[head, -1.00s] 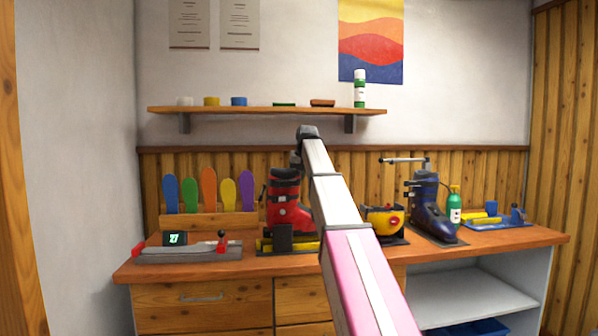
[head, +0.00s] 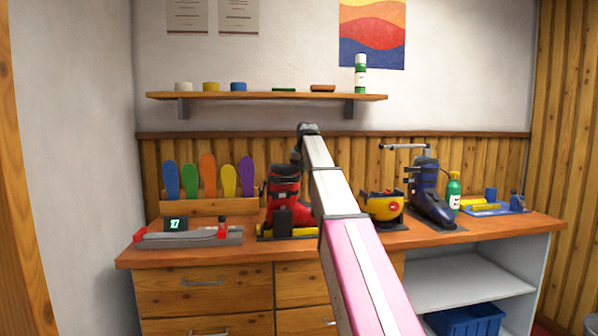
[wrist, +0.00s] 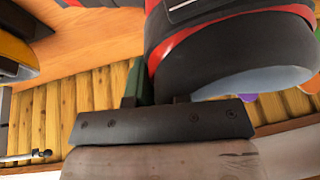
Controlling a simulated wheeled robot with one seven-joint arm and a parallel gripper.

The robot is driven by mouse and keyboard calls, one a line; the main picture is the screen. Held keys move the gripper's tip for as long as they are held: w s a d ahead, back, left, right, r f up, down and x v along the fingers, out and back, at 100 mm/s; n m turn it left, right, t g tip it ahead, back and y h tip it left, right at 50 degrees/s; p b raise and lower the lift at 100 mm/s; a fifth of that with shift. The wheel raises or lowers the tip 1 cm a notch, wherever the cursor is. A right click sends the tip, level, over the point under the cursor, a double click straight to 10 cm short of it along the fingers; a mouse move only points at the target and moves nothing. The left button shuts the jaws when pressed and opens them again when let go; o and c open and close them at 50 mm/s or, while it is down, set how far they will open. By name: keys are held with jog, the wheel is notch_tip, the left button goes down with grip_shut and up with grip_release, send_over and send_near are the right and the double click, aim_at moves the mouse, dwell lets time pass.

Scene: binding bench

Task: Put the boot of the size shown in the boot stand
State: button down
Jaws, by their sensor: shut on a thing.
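A red and black boot (head: 285,190) stands upright at the bench's middle, on or just behind a dark and yellow base (head: 263,231); I cannot tell if its sole touches it. My gripper (head: 296,163) is shut on the red boot near its cuff, mostly hidden by my arm. The boot's dark cuff fills the top of the wrist view (wrist: 235,55). A small display (head: 175,224) on a grey measuring device (head: 190,238) reads 27. A dark blue boot (head: 425,190) stands under a metal bar (head: 405,147) on a dark plate. No boot size is legible.
A yellow and black boot-like part (head: 383,207) sits right of my arm. Colored insoles (head: 208,175) stand in a rack at the back left. A wall shelf (head: 265,96) hangs above.

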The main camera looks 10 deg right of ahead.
jog(key=shift+f, duration=0.25)
dwell(0.7)
jog(key=c, duration=1)
grip_release()
jog(key=shift+f, duration=0.1)
